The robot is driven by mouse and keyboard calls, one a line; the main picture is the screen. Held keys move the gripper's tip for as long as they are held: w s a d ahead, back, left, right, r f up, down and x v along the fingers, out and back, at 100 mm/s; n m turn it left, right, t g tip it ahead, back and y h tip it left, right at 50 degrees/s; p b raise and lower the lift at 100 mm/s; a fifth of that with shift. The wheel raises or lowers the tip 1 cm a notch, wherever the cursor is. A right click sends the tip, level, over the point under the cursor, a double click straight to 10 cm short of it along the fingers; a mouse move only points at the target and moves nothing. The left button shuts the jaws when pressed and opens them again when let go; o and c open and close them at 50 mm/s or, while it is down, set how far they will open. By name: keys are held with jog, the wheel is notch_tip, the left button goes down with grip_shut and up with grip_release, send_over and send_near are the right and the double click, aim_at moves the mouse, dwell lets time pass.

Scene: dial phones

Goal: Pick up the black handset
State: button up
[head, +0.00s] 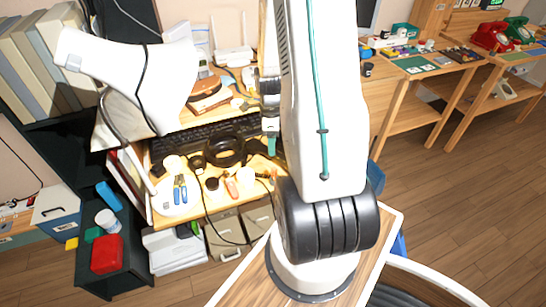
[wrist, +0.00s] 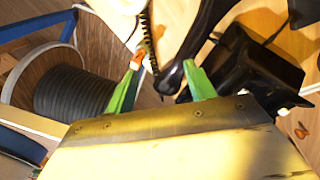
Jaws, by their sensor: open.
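My gripper (wrist: 163,62) is open, with its two green fingers apart. In the wrist view a black handset (wrist: 203,28) runs from the top edge down to a rounded end between the fingers, closer to the right one. Whether it touches that finger I cannot tell. A black coiled cord (wrist: 147,38) hangs beside the left finger. A black phone body (wrist: 245,68) lies just behind and right of the right finger. In the head view my gripper (head: 271,147) is over the cluttered desk, largely hidden by my arm; I cannot make out the handset there.
The desk (head: 160,212) holds a keyboard (head: 185,137), a round black object (head: 225,151) and small tools. A white lamp-like object (head: 150,75) stands at left. A red phone (head: 490,36) and a green phone (head: 517,28) sit on a far right table. Open wooden floor lies at right.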

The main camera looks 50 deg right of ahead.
aim_at(275, 158)
jog(key=d+f+m, duration=0.1)
jog(key=m, duration=0.1)
jog(key=w+d+f+m, duration=0.1)
jog(key=m, duration=0.1)
jog(key=shift+w+d+m+t+h, duration=0.2)
jog(key=shift+m+t+h, duration=0.1)
jog(key=shift+t, duration=0.1)
jog(key=shift+w+d+f+m, duration=0.1)
jog(key=shift+w+d+m, duration=0.3)
jog(key=shift+m, duration=0.6)
jog(key=shift+f, duration=0.3)
jog(key=f, duration=0.7)
jog(key=shift+s+d, duration=0.25)
jog(key=shift+c, duration=0.3)
grip_shut()
